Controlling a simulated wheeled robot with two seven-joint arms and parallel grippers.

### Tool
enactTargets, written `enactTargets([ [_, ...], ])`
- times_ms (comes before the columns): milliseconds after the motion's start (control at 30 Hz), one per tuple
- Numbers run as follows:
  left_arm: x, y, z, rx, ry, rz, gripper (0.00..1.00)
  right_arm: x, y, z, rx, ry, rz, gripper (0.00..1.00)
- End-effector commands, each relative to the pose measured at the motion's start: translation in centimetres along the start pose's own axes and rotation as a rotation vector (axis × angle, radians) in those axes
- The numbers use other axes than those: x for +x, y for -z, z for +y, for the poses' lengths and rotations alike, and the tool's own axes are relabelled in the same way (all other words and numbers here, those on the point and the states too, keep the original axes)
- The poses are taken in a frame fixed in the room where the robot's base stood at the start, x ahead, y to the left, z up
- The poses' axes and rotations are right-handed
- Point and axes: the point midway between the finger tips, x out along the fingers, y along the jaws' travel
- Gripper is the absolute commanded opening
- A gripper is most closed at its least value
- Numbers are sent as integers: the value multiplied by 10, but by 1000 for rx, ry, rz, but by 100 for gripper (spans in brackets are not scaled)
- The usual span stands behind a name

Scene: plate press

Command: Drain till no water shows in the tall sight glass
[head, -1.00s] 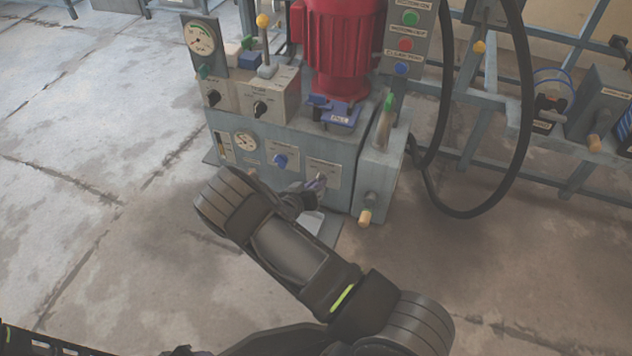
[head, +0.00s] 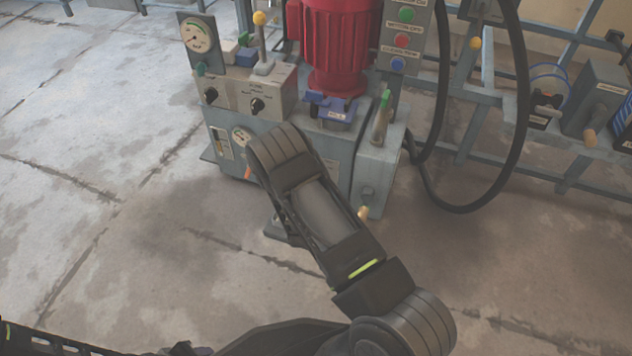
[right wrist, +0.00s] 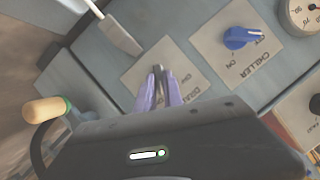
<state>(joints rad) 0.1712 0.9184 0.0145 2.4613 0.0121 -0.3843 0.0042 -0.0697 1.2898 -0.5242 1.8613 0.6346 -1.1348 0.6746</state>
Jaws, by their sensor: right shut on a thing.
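A grey machine cabinet (head: 322,150) stands in the head view. In the right wrist view, my right gripper (right wrist: 158,88) has its purple fingers shut on a small drain handle, in front of a label (right wrist: 188,68) that seems to read DRAIN and OFF. In the head view my right arm hides the gripper and this handle. A narrow upright window, apparently the sight glass (head: 222,143), is at the cabinet's left front; its water level is too small to read. My left gripper is not in view.
A blue chiller knob (right wrist: 238,38) sits close to the drain handle. A wooden-tipped handle (right wrist: 46,110) sticks out nearby. A red motor (head: 338,45) and a round gauge (head: 198,35) are above. A black hose (head: 520,120) loops at the right. The floor at left is clear.

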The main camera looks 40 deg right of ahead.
Motion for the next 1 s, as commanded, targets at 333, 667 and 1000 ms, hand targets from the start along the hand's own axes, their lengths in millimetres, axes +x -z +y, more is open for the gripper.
enactTargets([
  [333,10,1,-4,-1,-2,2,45,2,1,3,211,88,6,0],
  [667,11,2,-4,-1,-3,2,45,1,2,2,272,113,6,0],
  [1000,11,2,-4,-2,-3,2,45,1,2,2,272,113,7,14],
])
